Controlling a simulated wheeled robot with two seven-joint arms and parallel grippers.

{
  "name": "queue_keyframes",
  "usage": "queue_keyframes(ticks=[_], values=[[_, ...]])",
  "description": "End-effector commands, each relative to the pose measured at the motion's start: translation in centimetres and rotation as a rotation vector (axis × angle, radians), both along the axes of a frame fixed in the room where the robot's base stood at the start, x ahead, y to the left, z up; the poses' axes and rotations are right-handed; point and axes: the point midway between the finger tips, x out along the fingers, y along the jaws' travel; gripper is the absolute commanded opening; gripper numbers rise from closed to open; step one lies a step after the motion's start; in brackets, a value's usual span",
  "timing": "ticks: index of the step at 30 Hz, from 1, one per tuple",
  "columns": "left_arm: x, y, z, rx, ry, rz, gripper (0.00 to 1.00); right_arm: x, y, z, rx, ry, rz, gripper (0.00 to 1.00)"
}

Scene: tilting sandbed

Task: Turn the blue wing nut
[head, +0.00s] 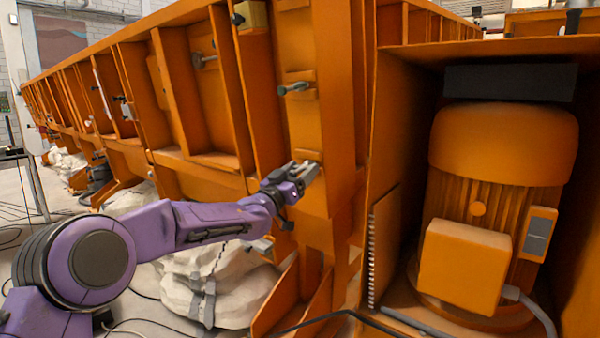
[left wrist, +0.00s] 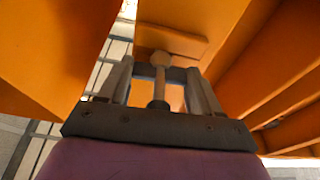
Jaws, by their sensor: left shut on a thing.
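In the left wrist view my left gripper (left wrist: 162,85) is shut on a grey fastener (left wrist: 160,78) with a thin shaft and a wider end, against an orange plate. The fastener's colour and shape are hard to tell, and in the head view the fingers hide it. My right gripper is out of view.
An orange motor (head: 500,145) stands in the bay at the right. White sacks (head: 215,280) lie below my left arm. Orange ribs stand close on both sides of my left gripper.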

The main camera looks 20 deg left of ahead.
Motion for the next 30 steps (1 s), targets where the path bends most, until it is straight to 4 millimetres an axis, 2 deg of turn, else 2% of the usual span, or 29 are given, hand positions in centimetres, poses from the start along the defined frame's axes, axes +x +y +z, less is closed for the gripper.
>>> queue_keyframes(ticks=[9, 10, 12, 23, 26, 30], values=[[0.0, 0.0, 0.0, 0.0, 0.001, 0.001, 0.33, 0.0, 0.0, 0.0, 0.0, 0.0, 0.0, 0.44], [0.0, 0.0, 0.0, 0.0, 0.001, 0.001, 0.7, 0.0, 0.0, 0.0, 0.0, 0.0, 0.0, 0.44], [0.0, 0.0, 0.0, 0.0, 0.001, 0.001, 0.89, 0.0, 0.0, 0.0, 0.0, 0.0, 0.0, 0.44], [-0.5, 0.2, -0.3, -0.001, 0.001, 0.0, 0.89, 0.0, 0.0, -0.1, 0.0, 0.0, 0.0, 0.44], [-2.0, 0.8, -0.8, -0.003, 0.002, 0.0, 0.89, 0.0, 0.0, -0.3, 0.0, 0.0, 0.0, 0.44], [-5.0, 1.8, -2.0, -0.003, 0.002, -0.001, 0.89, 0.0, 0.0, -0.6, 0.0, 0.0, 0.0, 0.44]])
